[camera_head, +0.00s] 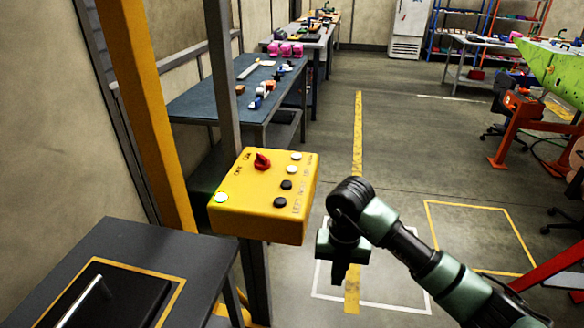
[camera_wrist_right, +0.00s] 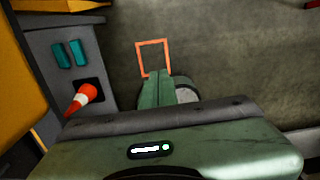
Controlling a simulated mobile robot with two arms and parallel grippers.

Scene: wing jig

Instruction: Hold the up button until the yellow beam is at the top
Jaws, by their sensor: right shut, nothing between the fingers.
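The yellow control box (camera_head: 262,225) stands on a grey post in the head view. Its sloped top has a red knob (camera_head: 262,161), white and black buttons in a row along the right side, and a white button with a green rim (camera_head: 221,197) at the left corner. The small button labels are too small to read surely. My right gripper (camera_head: 339,278) is shut and empty, pointing down to the right of the box, apart from it. A yellow upright (camera_head: 146,110) stands at the left; I cannot tell whether a movable yellow beam shows. My left gripper is out of view.
A dark table (camera_head: 130,245) stands at the front left, and a blue-topped workbench (camera_head: 205,103) with small parts stands behind the box. The floor right of the box is open. An orange-and-white cone (camera_wrist_right: 83,98) shows in the right wrist view.

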